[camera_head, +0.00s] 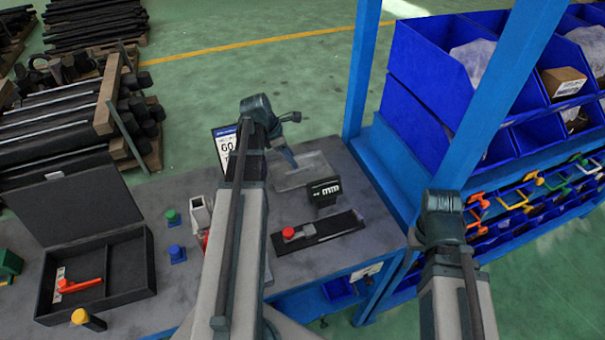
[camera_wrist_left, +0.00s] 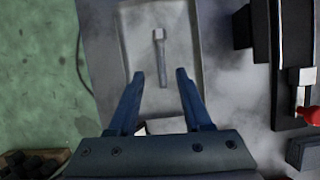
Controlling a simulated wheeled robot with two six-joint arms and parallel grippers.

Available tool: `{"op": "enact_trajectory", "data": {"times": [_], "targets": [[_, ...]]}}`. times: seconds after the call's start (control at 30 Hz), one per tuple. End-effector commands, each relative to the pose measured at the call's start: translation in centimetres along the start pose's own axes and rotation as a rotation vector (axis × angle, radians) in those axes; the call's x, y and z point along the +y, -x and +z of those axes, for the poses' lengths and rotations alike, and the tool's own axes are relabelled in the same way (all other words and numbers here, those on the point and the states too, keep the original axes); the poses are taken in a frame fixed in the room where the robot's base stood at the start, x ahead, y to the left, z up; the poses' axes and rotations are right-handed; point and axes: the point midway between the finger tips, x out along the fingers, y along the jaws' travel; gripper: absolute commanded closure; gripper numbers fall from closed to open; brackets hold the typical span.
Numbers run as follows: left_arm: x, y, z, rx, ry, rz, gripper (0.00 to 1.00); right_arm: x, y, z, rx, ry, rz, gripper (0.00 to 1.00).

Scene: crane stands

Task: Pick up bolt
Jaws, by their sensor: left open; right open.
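The bolt (camera_wrist_left: 160,58), a slim grey rod with a wider head at its far end, lies in a shallow grey tray (camera_wrist_left: 191,22) in the left wrist view. In the head view the tray (camera_head: 318,163) is on the workbench, and the bolt cannot be made out. My left gripper (camera_wrist_left: 160,75) is open above the tray, its two blue fingers on either side of the bolt's near part in the picture, with nothing held. In the head view the left gripper (camera_head: 285,153) points down at the tray. My right arm shows at the right, but its gripper is not visible.
A black box (camera_head: 322,192) and a black plate with a red knob (camera_head: 288,233) are near the tray. An open black case (camera_head: 130,262) is at the left. Blue bins (camera_head: 435,65) and a blue post (camera_head: 361,65) stand to the right.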

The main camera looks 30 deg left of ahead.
Motion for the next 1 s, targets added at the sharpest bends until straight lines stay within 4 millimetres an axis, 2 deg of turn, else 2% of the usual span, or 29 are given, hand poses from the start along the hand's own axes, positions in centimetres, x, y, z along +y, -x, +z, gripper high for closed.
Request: {"op": "enact_trajectory", "data": {"times": [0.17,0.53,1.0], "targets": [[-0.1,-0.7,0.0,0.000,-0.001,0.000,0.51,-0.1,-0.6,0.0,0.000,0.000,0.000,0.50],[-0.2,-5.0,-0.1,0.000,-0.001,-0.001,0.51,-0.4,-4.6,-0.3,0.000,0.000,0.000,0.50],[-0.3,-5.1,0.1,0.000,0.000,0.000,0.51,-0.5,-4.7,-0.3,0.000,0.000,0.000,0.50]]}}
